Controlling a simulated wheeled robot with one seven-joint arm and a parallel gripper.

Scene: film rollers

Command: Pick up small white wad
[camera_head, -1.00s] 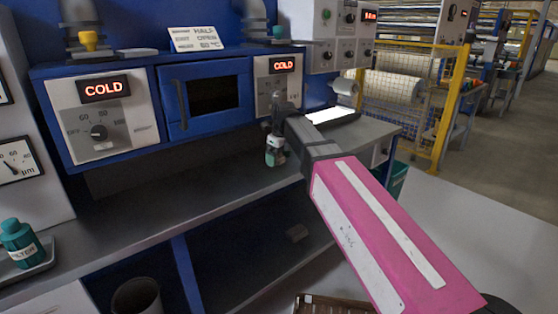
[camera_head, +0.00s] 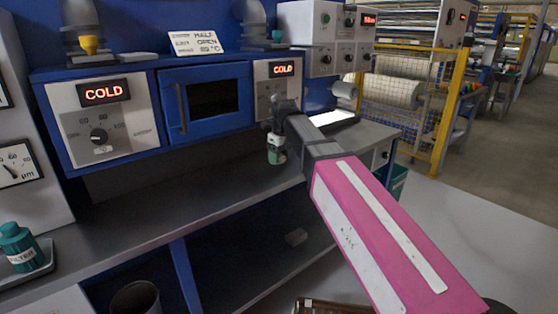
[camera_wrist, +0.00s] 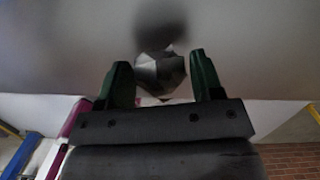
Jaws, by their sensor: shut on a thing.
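The small white wad (camera_wrist: 160,75) is a crumpled, faceted white-grey lump between the green fingers of my gripper (camera_wrist: 160,72) in the wrist view. My gripper is shut on it, and a dark shadow lies on the grey surface behind it. In the head view my gripper (camera_head: 276,157) hangs at the end of my pink arm, over the right part of the grey worktop in front of the blue oven. The wad is too small to make out clearly there.
The blue oven (camera_head: 205,98) with COLD displays stands behind the worktop (camera_head: 150,190). A teal bottle (camera_head: 20,246) stands in a tray at the left. A yellow-framed guard (camera_head: 447,105) is at the right.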

